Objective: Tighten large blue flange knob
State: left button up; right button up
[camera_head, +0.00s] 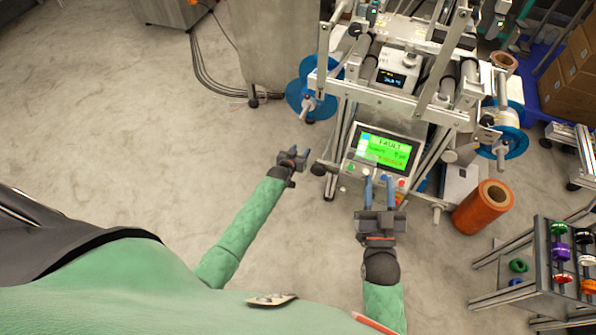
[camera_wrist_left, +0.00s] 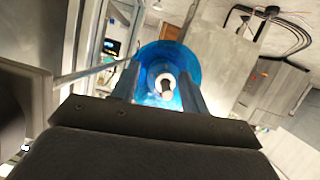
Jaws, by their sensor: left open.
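The large blue flange (camera_head: 296,97) is on the left side of the machine, with a pale knob (camera_head: 309,104) at its centre. In the left wrist view the blue flange (camera_wrist_left: 186,62) is straight ahead, and its white knob with a dark centre (camera_wrist_left: 166,88) shows between my fingers. My left gripper (camera_head: 298,152) is open and empty, in front of and below the flange, apart from the knob. My right gripper (camera_head: 379,188) is open and empty in front of the machine's control panel.
The machine's green screen (camera_head: 385,150) reads FAULT. Another blue flange (camera_head: 511,144) is on the machine's right side. An orange roll (camera_head: 483,207) stands at right, near a rack of coloured spools (camera_head: 560,250). A grey cabinet (camera_head: 270,40) stands behind. The floor at left is clear.

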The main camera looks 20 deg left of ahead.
pick_arm(q)
jog(key=s+d+f+g+p, duration=0.1)
jog(key=s+f+g, duration=0.1)
jog(key=s+f, duration=0.2)
jog(key=s, duration=0.3)
jog(key=shift+s+d+m+p, duration=0.2)
jog(key=shift+d+m+p, duration=0.1)
jog(key=shift+d+p, duration=0.1)
